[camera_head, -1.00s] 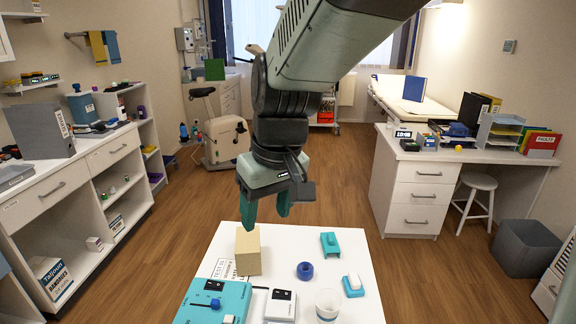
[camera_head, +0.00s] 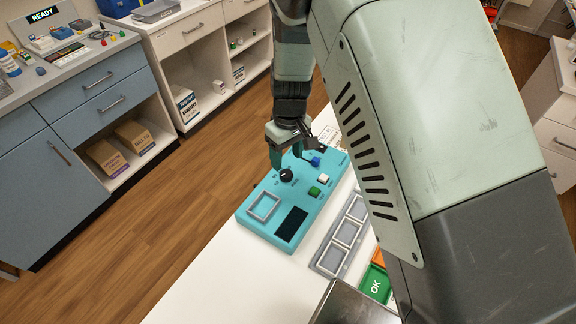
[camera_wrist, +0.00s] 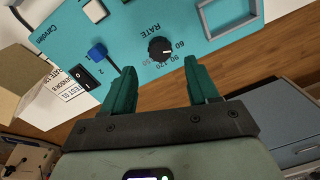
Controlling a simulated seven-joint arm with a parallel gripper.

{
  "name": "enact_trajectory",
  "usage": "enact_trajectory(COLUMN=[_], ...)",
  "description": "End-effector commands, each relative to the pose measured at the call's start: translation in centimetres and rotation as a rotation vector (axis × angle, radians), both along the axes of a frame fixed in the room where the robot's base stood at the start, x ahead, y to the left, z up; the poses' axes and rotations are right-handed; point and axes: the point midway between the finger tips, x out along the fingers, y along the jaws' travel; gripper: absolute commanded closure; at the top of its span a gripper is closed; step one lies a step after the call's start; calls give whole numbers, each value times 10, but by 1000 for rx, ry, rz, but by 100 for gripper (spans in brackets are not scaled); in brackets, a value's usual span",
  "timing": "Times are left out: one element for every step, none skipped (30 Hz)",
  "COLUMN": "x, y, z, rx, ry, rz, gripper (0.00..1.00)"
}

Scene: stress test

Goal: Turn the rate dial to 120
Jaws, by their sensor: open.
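The teal panel (camera_head: 330,203) lies on the white table. Its black round rate dial (camera_head: 287,175) also shows in the wrist view (camera_wrist: 160,49), beside the word RATE and the printed numbers 60, 90, 120 and a fainter reddish one. I cannot tell surely which number the dial's mark points to. My gripper (camera_head: 287,163) is at the dial, fingers pointing down. In the wrist view my gripper (camera_wrist: 159,66) is open, with the dial showing between and beyond its teal fingertips. I see no contact with the dial.
The panel also bears a blue slider knob (camera_head: 316,161), a white button (camera_head: 323,178), a green button (camera_head: 314,192) and a raised grey frame (camera_head: 264,207). A grey compartment tray (camera_head: 344,240) lies nearby.

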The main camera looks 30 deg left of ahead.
Motion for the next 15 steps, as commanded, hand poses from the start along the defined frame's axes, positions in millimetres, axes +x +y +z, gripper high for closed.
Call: enact_trajectory(x=[-1, -1, -2, -2, -2, -2, -2, -2, -2, -2, -2, -2, -2, -3, -3], y=[-1, 0, 0, 0, 0, 0, 0, 0, 1, 1, 1, 1, 1, 1, 1], z=[-11, -17, -24, -29, -33, -39, -42, -46, -49, -51, -53, -55, -56, -57, -57], rx=[-3, -3, -3, -3, -3, -2, -2, -2, -1, 0, 0, 0, 0, 1, 1], ry=[2, 2, 2, 2, 1, 1, 2, 2, 0, 0, 0, 0, 0, 0, 0], rz=[1, 1, 0, 0, 0, 0, 0, 1, 1, 0, 0, 0, 0, -1, -1], gripper=[41, 41, 41, 41, 41, 41, 41, 41, 41, 41, 41, 41, 41, 41, 41])
